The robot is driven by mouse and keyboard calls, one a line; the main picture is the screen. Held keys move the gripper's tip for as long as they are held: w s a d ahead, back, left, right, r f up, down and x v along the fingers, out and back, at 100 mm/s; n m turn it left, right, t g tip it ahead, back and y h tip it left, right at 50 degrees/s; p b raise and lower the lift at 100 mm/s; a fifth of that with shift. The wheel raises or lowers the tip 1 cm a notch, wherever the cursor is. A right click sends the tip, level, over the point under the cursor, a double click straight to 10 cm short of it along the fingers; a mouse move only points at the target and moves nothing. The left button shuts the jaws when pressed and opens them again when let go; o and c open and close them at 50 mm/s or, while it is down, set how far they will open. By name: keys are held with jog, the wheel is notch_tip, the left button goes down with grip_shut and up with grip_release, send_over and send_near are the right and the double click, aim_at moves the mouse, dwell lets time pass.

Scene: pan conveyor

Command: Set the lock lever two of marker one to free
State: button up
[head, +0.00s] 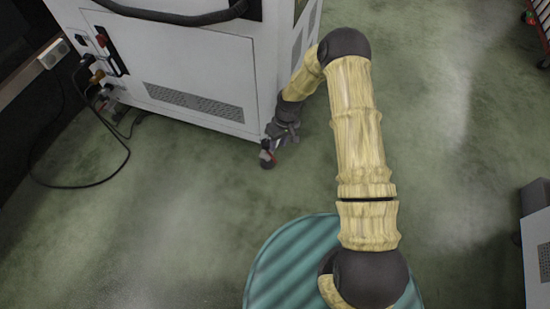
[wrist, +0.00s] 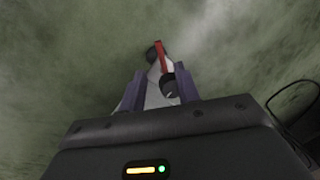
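A red lock lever (wrist: 163,56) shows in the wrist view on a small caster with dark round parts (wrist: 154,50). A pale piece (wrist: 155,97) lies between my fingers behind it. My gripper (wrist: 160,76) has its two purple-grey fingers apart, one on each side of the caster. The lever shows mostly beyond the fingertips. I cannot tell whether a finger touches anything. In the head view my gripper (head: 275,143) is low at the white cabinet's near bottom corner, partly covering the caster (head: 266,160). No marker label or lever setting is readable.
The white cabinet (head: 195,62) stands at the upper left. Black cables (head: 110,165) run from its left side onto the green floor (head: 180,220). Grey equipment (head: 537,250) stands at the right edge. Floor right of my arm is clear.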

jog(key=f+b, duration=0.1)
jog(key=f, duration=0.1)
jog(key=a+f+b, duration=0.1)
jog(key=f, duration=0.2)
jog(key=f+b, duration=0.1)
jog(key=f, duration=0.1)
jog(key=shift+s+a+f, duration=0.15)
jog(key=shift+s+f, duration=0.1)
jog(key=shift+s, duration=0.15)
grip_shut()
